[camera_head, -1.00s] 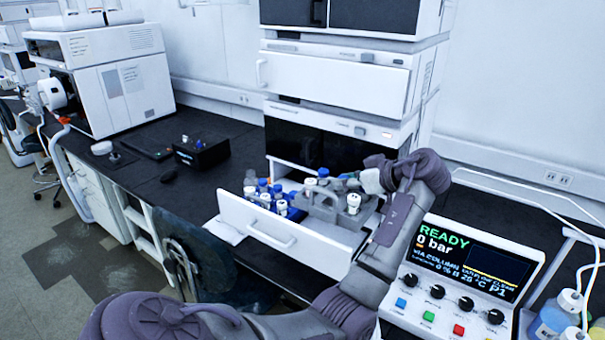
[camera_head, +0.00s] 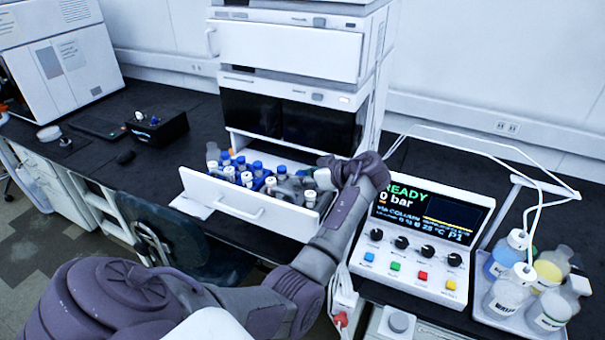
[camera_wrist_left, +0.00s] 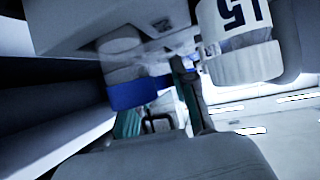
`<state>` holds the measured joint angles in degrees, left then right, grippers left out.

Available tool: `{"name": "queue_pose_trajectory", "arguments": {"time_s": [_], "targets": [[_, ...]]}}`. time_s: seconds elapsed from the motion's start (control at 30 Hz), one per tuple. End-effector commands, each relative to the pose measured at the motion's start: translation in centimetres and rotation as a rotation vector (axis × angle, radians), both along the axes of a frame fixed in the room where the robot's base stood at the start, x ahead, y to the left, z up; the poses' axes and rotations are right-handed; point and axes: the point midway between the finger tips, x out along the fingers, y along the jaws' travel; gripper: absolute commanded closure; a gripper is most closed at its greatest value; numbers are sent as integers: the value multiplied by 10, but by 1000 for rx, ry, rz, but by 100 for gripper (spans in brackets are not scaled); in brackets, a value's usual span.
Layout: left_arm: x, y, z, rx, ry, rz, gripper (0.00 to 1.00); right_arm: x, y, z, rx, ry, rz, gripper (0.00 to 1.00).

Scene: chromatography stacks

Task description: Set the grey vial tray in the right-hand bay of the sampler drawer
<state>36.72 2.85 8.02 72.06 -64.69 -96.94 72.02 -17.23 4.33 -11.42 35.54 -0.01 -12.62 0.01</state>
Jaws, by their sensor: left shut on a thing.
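The sampler drawer (camera_head: 220,201) is pulled out below the instrument stack. The grey vial tray (camera_head: 292,188) is at the right-hand part of the drawer, with white-capped vials at it. My left gripper (camera_head: 322,177) is shut on the tray, reaching it from the right. The drawer's front wall hides the tray's underside, so I cannot tell whether it rests on the bay floor. In the left wrist view, a labelled vial (camera_wrist_left: 236,25) and a blue cap (camera_wrist_left: 140,92) are very close. My right gripper is not in view.
Several blue- and white-capped vials (camera_head: 246,178) fill the drawer's left part, close beside the tray. The control box (camera_head: 425,235) stands right of my arm, with a bottle tray (camera_head: 490,312) beyond it. A black box (camera_head: 158,127) stands on the bench at left.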

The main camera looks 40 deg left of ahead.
Motion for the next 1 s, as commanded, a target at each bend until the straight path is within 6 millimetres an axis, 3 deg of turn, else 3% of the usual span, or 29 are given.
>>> {"name": "queue_pose_trajectory", "arguments": {"time_s": [0.27, 0.3, 0.43, 0.77, 1.0], "targets": [[0, 0, -1, 2, -3, 0, 100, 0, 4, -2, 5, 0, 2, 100], [0, 0, -1, 0, -1, 0, 69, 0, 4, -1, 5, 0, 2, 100], [0, 0, -1, 0, -1, 0, 49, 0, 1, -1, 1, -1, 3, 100], [1, -1, 0, 0, -1, 0, 49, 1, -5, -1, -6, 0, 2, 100], [5, -33, 13, -2, -7, -3, 49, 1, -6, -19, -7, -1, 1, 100]]}}
